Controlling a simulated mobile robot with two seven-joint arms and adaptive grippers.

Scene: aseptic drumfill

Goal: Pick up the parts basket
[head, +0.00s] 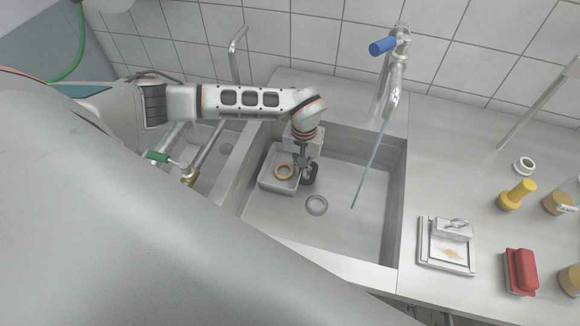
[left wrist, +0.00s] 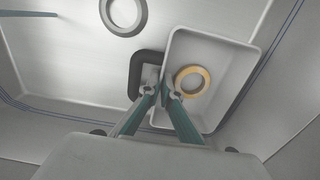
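The parts basket (head: 277,183) is a pale grey open tray in the right-hand sink basin, close to its left wall. A yellow ring (head: 284,172) lies in it. The left wrist view also shows the basket (left wrist: 229,50), the ring (left wrist: 192,82) and a black squarish loop (left wrist: 133,75) at the basket's side. My left gripper (head: 304,168) points down at that side. In the left wrist view its fingertips (left wrist: 159,91) are close together at the basket wall and loop. Whether they press on it is unclear. My right gripper is out of view.
The sink basin has a round drain (head: 317,205), a blue-handled faucet (head: 384,46) and a thin blue-grey rod or stream below it. The right counter holds a square tray (head: 436,262), a red block (head: 521,270) and a yellow bottle (head: 516,195).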

